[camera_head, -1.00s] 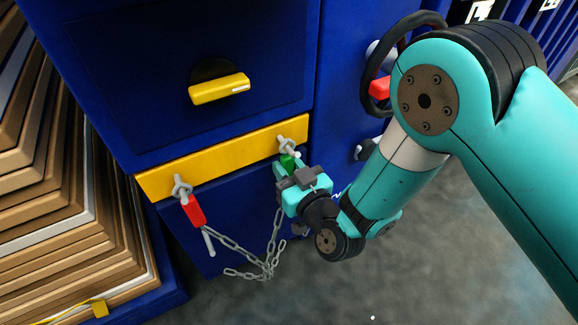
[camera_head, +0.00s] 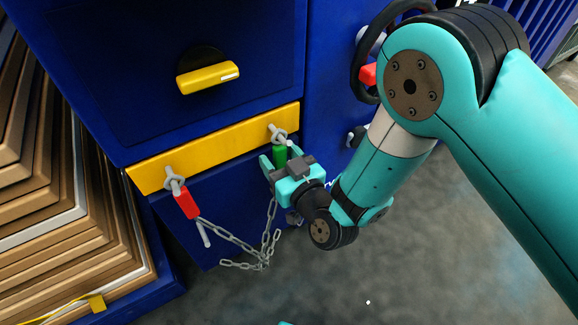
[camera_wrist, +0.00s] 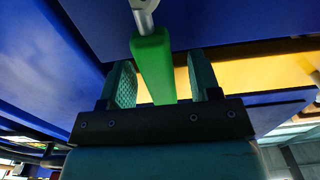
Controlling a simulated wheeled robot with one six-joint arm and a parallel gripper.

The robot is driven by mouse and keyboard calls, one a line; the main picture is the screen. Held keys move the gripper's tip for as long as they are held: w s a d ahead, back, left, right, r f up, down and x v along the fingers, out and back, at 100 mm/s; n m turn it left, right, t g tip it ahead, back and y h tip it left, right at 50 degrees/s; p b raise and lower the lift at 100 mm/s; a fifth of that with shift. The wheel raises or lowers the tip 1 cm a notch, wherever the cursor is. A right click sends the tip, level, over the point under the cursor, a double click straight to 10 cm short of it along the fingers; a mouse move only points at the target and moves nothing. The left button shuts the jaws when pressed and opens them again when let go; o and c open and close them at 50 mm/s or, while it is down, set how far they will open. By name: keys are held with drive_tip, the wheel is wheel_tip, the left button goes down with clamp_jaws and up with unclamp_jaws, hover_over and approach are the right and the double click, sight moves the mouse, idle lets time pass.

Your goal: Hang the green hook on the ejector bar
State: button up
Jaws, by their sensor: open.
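The green hook (camera_head: 281,155) is upright just below the right eye ring (camera_head: 278,135) of the yellow bar (camera_head: 222,150). Its grey metal top reaches up to that ring and appears to hang from it; the exact contact is too small to tell. In the wrist view the green hook body (camera_wrist: 153,66) stands between the two fingers, with its metal top cut off by the upper edge. My gripper (camera_head: 281,158) is open around the green body, one finger on each side, with gaps visible in the wrist view (camera_wrist: 162,82).
A red hook (camera_head: 186,204) hangs at the left ring, and a grey chain (camera_head: 245,262) droops from it toward my gripper. A yellow drawer handle (camera_head: 208,77) is above. A red-and-black wheel part (camera_head: 368,75) is beside my arm. Stacked brown boards (camera_head: 60,262) stand at left.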

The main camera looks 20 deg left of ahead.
drive_tip(key=v, duration=1.2)
drive_tip(key=w+d+r+m+g+h, duration=0.1)
drive_tip(key=w+d+r+g+h, duration=0.15)
drive_tip(key=r, duration=0.35)
drive_tip(key=w+d+r+m+g+h, duration=0.1)
drive_tip(key=w+d+r+g+h, duration=0.15)
drive_tip(key=r, duration=0.35)
drive_tip(key=s+d+r+g+h, duration=0.2)
drive_tip(key=s+d+r+g, duration=0.1)
drive_tip(key=s+d+r, duration=0.4)
drive_tip(key=s+d+r+g+h, duration=0.25)
drive_tip(key=s+d, duration=0.25)
drive_tip(key=d, duration=0.3)
wheel_tip(320, 180, up, 38)
drive_tip(key=g+p, duration=0.1)
drive_tip(key=p, duration=3.8)
drive_tip(key=shift+s+d+r+m, duration=0.15)
drive_tip(key=shift+s+d+m, duration=0.15)
drive_tip(key=shift+d+m, duration=0.15)
